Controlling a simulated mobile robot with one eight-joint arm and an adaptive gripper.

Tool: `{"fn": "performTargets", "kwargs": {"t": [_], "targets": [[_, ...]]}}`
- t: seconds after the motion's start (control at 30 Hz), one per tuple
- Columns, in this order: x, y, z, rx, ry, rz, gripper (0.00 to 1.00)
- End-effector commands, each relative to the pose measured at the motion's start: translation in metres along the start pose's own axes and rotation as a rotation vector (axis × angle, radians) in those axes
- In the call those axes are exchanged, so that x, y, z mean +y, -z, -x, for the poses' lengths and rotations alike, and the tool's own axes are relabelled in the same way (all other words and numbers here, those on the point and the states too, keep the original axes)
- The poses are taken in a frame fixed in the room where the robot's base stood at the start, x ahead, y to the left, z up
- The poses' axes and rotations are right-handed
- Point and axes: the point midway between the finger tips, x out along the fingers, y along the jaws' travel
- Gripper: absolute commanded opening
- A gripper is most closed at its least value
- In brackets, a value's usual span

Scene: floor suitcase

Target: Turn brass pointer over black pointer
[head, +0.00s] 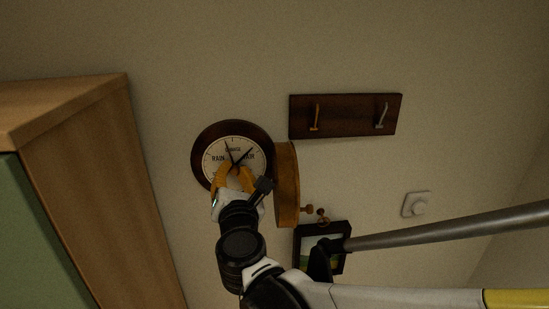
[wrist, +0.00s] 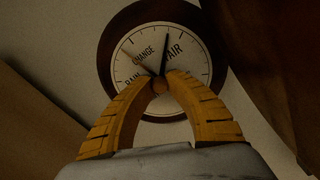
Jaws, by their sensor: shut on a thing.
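A round barometer (head: 197,154) with a dark wooden rim and a cream dial hangs on the wall; it also shows in the wrist view (wrist: 110,50). The black pointer (wrist: 165,52) points up, just beside the word FAIR. The thin brass pointer (wrist: 135,62) points up and left, between RAIN and CHANGE. The two pointers stand clearly apart. My gripper (wrist: 161,76) is at the dial's middle, its orange fingers shut on the small brass-coloured knob (wrist: 160,86). In the head view my gripper (head: 236,168) covers the lower dial.
A dark hook board (head: 345,116) hangs at upper right, a framed picture (head: 308,241) and pegs below. A wooden cabinet (head: 100,180) stands left.

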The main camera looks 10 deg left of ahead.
Motion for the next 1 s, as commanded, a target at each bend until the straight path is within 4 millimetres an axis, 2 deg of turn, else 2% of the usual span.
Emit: {"fn": "performTargets", "kwargs": {"t": [0.6,1.0], "targets": [[0.0005,0.0021,0.0000,-0.030,-0.006,-0.582,0.00],[0.0010,0.0007,0.0000,-0.046,-0.008,-0.877,0.00]]}}
